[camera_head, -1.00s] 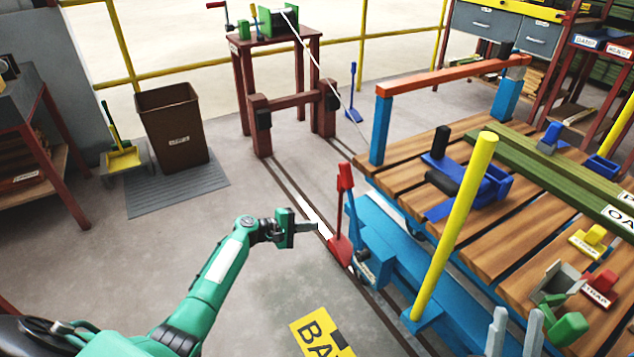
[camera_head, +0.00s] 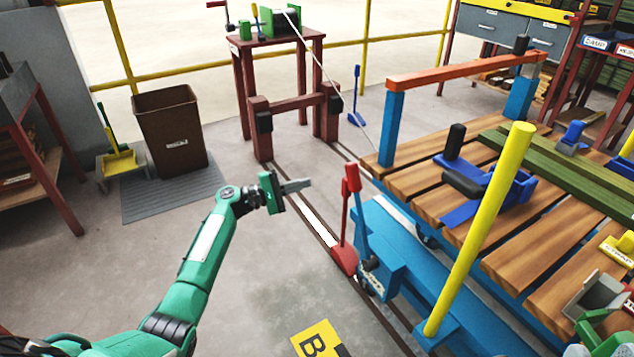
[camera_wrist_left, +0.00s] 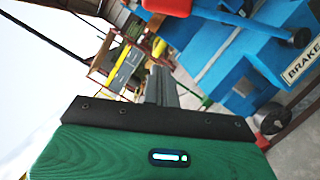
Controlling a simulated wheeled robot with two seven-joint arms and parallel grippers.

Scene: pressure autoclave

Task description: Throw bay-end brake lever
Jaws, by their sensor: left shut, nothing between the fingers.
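The brake lever is a blue bar (camera_head: 362,222) with a red grip (camera_head: 352,178), standing nearly upright at the near end of the blue wagon frame (camera_head: 405,262). In the left wrist view, its red grip (camera_wrist_left: 168,6) is at the top edge, and the BRAKE label (camera_wrist_left: 303,62) is at the right. My left gripper (camera_head: 307,184) is shut and empty. In the head view it appears left of the grip, with a visible gap; its fingers (camera_wrist_left: 161,87) point away from the wrist camera. Pale tips at the head view's bottom right may be my right gripper, cut off.
A red wedge-shaped piece (camera_head: 344,260) with an upright bar stands beside the lever's foot. A yellow post (camera_head: 480,230) rises from the wagon to its right. Rails run to a red winch stand (camera_head: 262,130). Clear floor lies left, before the brown bin (camera_head: 170,130).

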